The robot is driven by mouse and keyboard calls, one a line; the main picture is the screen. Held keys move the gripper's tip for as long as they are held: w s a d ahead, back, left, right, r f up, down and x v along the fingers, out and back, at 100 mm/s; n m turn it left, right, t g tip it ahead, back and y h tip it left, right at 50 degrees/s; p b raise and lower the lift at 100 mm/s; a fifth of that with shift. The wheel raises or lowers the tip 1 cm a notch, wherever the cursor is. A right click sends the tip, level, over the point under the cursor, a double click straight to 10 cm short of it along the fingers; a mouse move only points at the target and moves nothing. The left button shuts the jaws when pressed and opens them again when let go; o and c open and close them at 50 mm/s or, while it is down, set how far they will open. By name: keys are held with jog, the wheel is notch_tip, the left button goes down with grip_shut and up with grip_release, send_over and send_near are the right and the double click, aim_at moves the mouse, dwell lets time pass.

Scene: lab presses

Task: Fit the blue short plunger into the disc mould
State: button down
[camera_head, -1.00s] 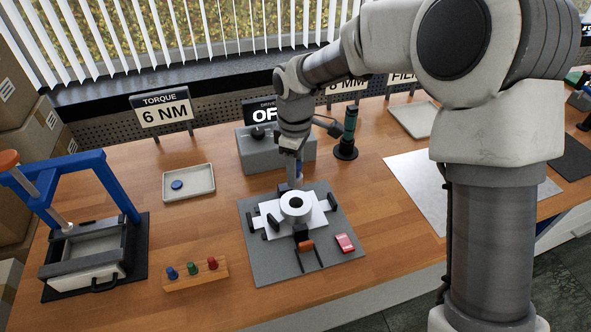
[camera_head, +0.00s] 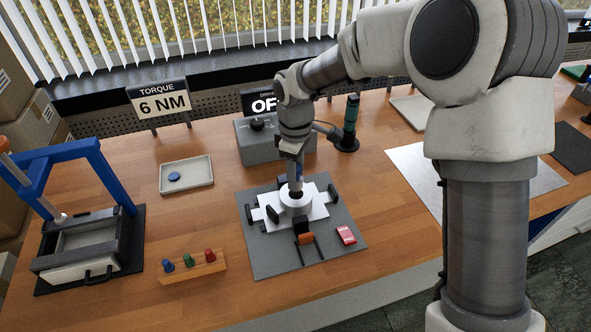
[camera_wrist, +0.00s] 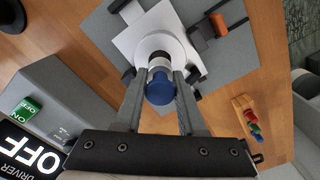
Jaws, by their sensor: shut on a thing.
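The blue short plunger (camera_wrist: 160,88) is between the fingers of my gripper (camera_wrist: 158,92), which is shut on it. Its blue head faces the wrist camera and its pale metal shaft points at the mould. The disc mould (camera_head: 296,203) is a white ring on a white plate, and it also shows in the wrist view (camera_wrist: 175,47). In the head view my gripper (camera_head: 295,180) is over the mould's dark bore. The plunger's lower end overlaps the bore; I cannot tell whether it has entered it.
The mould stands on a grey mat (camera_head: 267,262) with dark clamps around it and a red-pink block (camera_head: 346,234). A rack (camera_head: 195,272) with blue, green and red knobs is at left. A grey driver box (camera_head: 258,148) and a dark green-topped tool (camera_head: 350,125) stand behind.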

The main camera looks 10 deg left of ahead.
jog(key=shift+f, duration=0.7)
jog(key=shift+f+b, duration=0.9)
jog(key=shift+f, duration=0.45)
dwell(1.3)
jog(key=shift+c, duration=2.1)
grip_release()
jog(key=shift+r, duration=0.1)
notch_tip(320, 180, up, 17)
jog(key=p, duration=0.2)
jog(key=shift+r, duration=0.15)
